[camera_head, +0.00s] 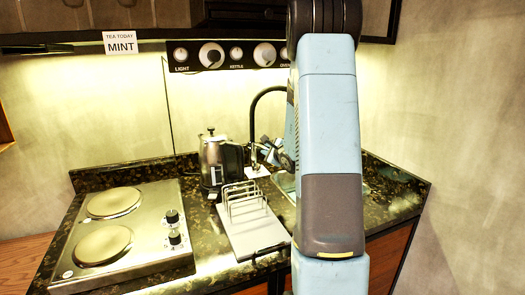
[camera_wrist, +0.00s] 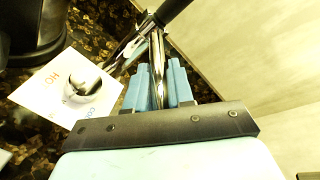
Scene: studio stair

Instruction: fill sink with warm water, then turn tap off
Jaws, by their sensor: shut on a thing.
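The tap has a black arched spout (camera_head: 262,95) and stands behind the sink (camera_head: 285,182), which is mostly hidden by my arm. My gripper (camera_head: 272,148) is at the tap, small in the head view. In the wrist view its light blue fingers (camera_wrist: 158,82) are on both sides of a slim chrome tap lever (camera_wrist: 156,55) and shut on it. A white card (camera_wrist: 50,95) with partly readable lettering, seemingly hot and cold marks, lies beside the tap, with a rounded chrome part over it. I cannot see the water stream or the level in the sink.
A two-plate hob (camera_head: 125,230) fills the left counter. A knob panel (camera_head: 225,55) and cupboards hang above.

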